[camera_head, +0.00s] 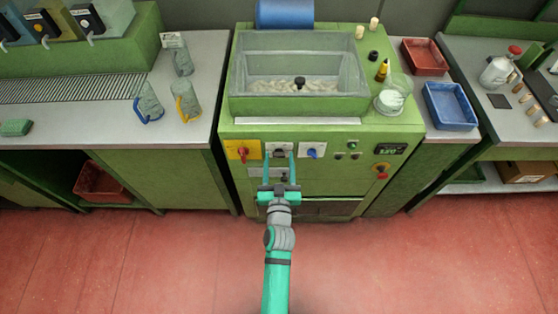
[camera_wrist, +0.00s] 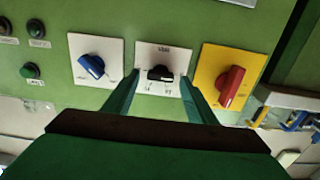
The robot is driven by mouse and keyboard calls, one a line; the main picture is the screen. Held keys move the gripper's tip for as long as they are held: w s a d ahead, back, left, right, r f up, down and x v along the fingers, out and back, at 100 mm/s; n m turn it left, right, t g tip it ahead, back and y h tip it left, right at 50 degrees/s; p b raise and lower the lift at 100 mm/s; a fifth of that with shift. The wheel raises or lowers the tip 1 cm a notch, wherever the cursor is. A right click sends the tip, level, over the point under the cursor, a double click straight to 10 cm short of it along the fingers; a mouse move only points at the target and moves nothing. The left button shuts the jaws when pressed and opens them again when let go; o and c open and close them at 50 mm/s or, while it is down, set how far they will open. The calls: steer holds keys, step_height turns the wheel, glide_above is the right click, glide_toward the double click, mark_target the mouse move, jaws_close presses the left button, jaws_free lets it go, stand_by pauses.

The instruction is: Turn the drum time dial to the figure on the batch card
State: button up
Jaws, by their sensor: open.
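Three rotary dials sit on the green machine's front panel. The middle one is a black knob (camera_wrist: 160,73) on a white plate with small marks, too small to read. A red knob (camera_head: 243,151) on a yellow plate is to its left in the head view, and a blue knob (camera_head: 312,153) on a white plate to its right. Labels do not show which is the drum time dial. My gripper (camera_head: 279,160) is open, its fingers on either side of the black knob, with gaps visible in the wrist view. No batch card can be made out for certain; a small white card (camera_head: 173,40) stands on the left counter.
A clear tank (camera_head: 340,75) of pale pieces tops the machine. A red tray (camera_head: 426,56) and blue tray (camera_head: 450,105) lie right. The floor in front is clear.

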steer(key=c, duration=1.1)
